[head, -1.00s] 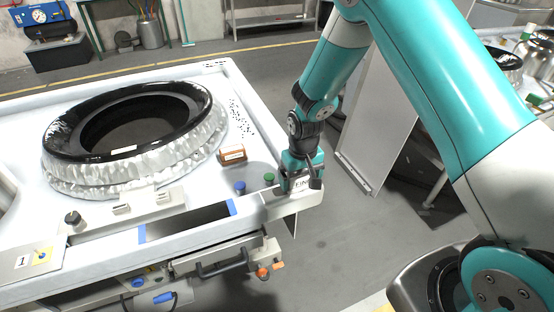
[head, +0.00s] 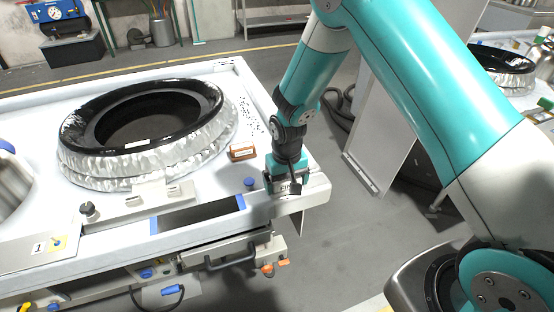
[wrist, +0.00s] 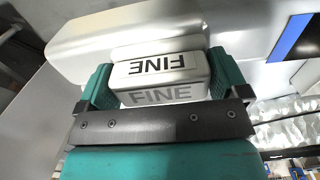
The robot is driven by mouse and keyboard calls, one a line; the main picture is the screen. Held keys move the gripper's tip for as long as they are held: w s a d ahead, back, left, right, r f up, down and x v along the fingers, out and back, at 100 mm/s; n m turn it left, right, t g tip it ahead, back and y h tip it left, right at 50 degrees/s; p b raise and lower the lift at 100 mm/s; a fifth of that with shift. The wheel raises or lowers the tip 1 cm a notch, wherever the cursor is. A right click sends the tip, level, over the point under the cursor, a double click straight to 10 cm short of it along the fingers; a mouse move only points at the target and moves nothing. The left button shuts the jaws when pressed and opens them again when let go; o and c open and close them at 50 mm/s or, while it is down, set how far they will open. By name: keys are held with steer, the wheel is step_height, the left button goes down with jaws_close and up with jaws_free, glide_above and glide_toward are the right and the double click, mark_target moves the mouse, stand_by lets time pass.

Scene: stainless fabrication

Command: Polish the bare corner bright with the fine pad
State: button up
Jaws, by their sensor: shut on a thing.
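My gripper (head: 286,184) is at the front right corner of the white bench (head: 312,180). In the wrist view its teal fingers (wrist: 160,85) are shut on the fine pad (wrist: 165,75), a pale block marked "FINE". The pad's label also shows small in the head view (head: 287,189). The pad lies against or just above a smooth, rounded pale corner piece (wrist: 100,35); I cannot tell whether they touch. The pad's underside and the surface beneath it are hidden, so I cannot see how bright that surface is.
A black ring wrapped in silvery foil (head: 190,160) fills much of the bench. A brown block (head: 242,153) and a blue knob (head: 250,182) are left of my gripper. A blue-taped dark rectangle (head: 200,217) lies along the front.

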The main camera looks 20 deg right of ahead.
steer(key=shift+a, duration=0.45)
steer(key=shift+a+r+p, duration=0.2)
steer(key=shift+r+p, duration=0.05)
steer(key=shift+p, duration=0.1)
step_height(320, 180, up, 3)
steer(key=shift+s+d+p, duration=0.1)
steer(key=shift+p, duration=0.55)
steer(key=shift+r+p, duration=1.9)
steer(key=shift+r, duration=0.6)
